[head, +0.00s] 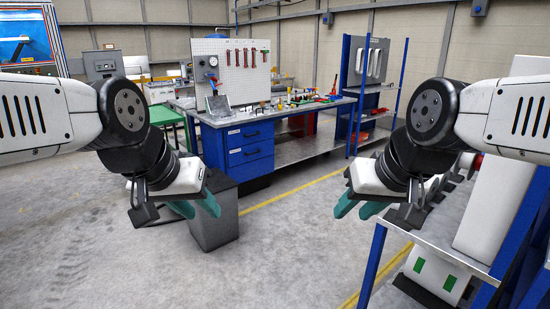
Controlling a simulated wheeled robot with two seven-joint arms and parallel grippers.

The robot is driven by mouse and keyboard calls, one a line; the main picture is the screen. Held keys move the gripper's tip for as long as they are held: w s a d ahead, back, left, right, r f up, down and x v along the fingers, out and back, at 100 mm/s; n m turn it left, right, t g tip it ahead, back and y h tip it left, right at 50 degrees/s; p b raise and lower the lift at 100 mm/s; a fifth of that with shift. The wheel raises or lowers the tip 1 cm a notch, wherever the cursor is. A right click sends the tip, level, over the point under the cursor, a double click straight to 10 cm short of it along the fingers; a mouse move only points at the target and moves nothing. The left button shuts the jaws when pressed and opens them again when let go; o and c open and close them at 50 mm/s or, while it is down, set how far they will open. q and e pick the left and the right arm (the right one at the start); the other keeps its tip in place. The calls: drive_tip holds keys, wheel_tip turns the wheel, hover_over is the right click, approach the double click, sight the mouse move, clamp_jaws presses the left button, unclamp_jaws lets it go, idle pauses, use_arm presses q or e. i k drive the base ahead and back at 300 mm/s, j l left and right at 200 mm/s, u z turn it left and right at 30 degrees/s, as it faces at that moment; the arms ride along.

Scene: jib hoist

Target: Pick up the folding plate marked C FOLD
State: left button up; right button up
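I cannot make out a plate marked C FOLD; no such lettering is readable in the head view. My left gripper (202,213) is at centre left, with its teal fingers apart and nothing between them. My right gripper (353,214) is at centre right, near the shelf rack's left end, with its teal fingers also apart and empty. Both hang in the air well in front of the blue workbench (250,142). A grey tilted panel (218,104) stands on the bench's left end; any marking on it is too small to read.
A pegboard (232,75) with red-handled tools stands behind the bench, whose top holds several small items. A blue rack (348,95) stands at its right. A grey box (213,225) sits on the floor behind my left gripper. A blue-framed shelf (430,240) is close at right. The central floor is clear.

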sight(249, 109)
drive_tip(key=i+u, duration=0.25)
drive_tip(key=i, duration=0.45)
drive_tip(key=i+l+u, duration=0.2)
drive_tip(key=i, duration=0.5)
drive_tip(key=i+z, duration=0.1)
drive_tip(key=i, duration=0.4)
drive_tip(key=i+j+z, duration=0.1)
drive_tip(key=i, duration=0.35)
drive_tip(key=i+l+z, duration=0.1)
drive_tip(key=i+z, duration=0.75)
drive_tip(key=i+j+z, duration=0.1)
drive_tip(key=i+z, duration=0.15)
drive_tip(key=z, duration=0.15)
drive_tip(key=i+z, duration=0.15)
drive_tip(key=i, duration=0.95)
drive_tip(key=i+j+u, duration=0.1)
drive_tip(key=i+u, duration=0.7)
drive_tip(key=u, duration=0.2)
drive_tip(key=i+l+u, duration=0.2)
drive_tip(key=i+u, duration=0.15)
drive_tip(key=u, duration=0.15)
drive_tip(key=i+u, duration=0.45)
drive_tip(key=i+l+u, duration=0.1)
drive_tip(key=i+u, duration=0.4)
drive_tip(key=k, duration=0.1)
